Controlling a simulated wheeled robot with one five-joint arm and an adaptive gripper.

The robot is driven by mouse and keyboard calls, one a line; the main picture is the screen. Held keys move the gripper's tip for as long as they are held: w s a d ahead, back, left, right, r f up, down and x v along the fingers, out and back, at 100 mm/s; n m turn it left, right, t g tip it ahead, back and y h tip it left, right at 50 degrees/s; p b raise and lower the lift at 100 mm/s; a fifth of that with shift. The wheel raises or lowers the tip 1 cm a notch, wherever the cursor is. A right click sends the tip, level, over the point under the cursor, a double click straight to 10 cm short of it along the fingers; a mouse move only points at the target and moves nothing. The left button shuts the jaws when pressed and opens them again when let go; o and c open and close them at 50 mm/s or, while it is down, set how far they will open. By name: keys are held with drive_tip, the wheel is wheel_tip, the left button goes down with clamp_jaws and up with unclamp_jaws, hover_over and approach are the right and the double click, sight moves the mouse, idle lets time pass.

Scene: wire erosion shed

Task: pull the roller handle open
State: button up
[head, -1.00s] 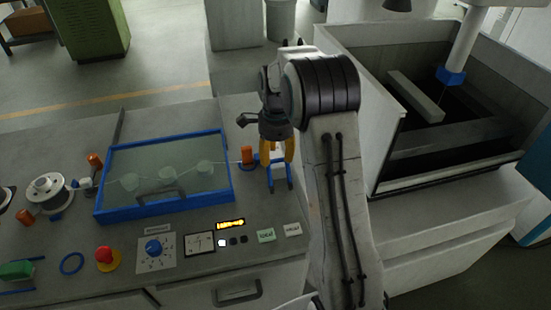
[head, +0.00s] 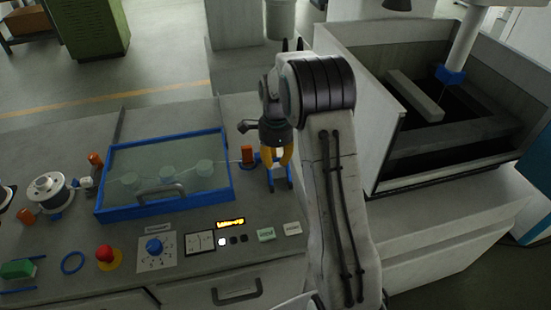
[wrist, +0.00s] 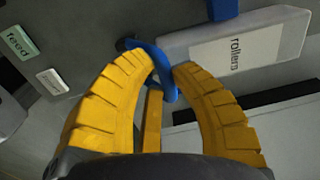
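The roller handle (wrist: 165,75) is a blue lever beside a white plate (wrist: 237,52) marked "rollers" in the wrist view. It runs between the tips of the two yellow fingers of my gripper (wrist: 166,62), and both tips appear to touch it. In the head view my gripper (head: 277,160) points down at the right end of the grey panel, over blue parts (head: 289,180). The fingers and wrist partly hide the handle there.
Knobs and a red stop button (head: 105,253) sit in front. A deep open tank (head: 440,125) stands to the right.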

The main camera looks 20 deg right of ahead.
clamp_jaws()
drive_tip(key=shift+s+f+b, duration=0.1)
drive_tip(key=shift+f+b, duration=0.05)
drive_tip(key=shift+b, duration=0.2)
